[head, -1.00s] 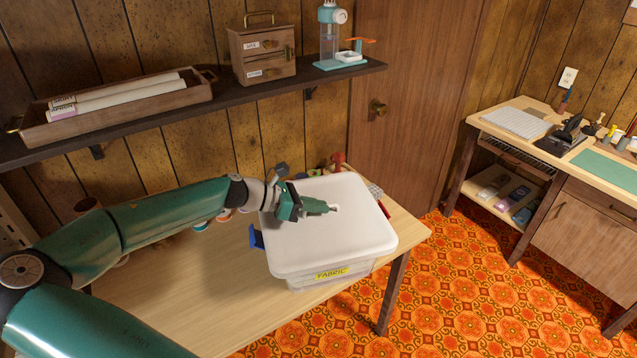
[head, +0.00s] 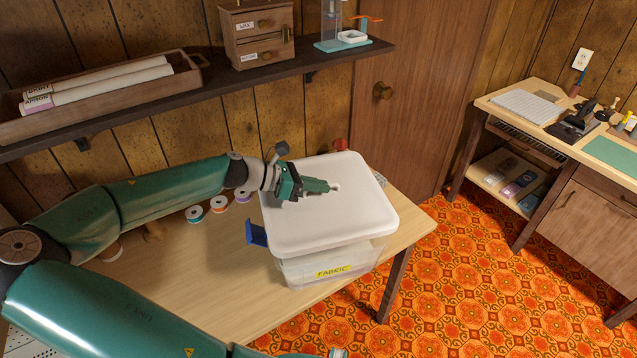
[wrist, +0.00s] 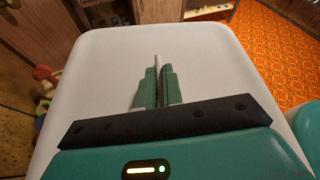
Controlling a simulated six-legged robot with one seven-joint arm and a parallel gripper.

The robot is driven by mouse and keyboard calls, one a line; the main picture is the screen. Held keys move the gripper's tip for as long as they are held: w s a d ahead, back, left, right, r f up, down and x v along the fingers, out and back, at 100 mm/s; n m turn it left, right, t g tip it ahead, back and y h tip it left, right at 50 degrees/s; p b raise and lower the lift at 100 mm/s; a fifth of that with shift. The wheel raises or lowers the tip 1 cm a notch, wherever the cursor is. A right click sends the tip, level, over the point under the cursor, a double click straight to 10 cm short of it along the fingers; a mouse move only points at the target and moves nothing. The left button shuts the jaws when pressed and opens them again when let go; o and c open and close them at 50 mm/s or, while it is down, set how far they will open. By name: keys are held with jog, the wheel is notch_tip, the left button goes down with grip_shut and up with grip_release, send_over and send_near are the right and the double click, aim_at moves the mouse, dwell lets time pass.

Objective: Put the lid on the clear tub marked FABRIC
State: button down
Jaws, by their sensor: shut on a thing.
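The white lid (head: 335,222) is held roughly level over the clear tub (head: 308,272), whose yellow FABRIC label (head: 333,271) faces the front. A band of clear tub wall shows below the lid's front edge, and the lid looks raised above the tub. The tub's rim is mostly hidden. My gripper (head: 328,187) is shut on a thin upright grip at the lid's middle. In the wrist view the fingers (wrist: 158,88) close around this pale grip, and the lid (wrist: 105,65) fills most of the picture.
A blue tab (head: 257,232) stands out at the tub's left side. A red object (head: 340,145) is behind the lid. A dark shelf (head: 235,88) runs along the wall above.

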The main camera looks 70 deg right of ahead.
aim_at(265, 201)
jog(key=shift+s+a+f, duration=0.1)
jog(key=shift+f, duration=3.2)
jog(key=c, duration=1.5)
grip_release()
jog(key=shift+o, duration=0.2)
jog(key=v, duration=1.4)
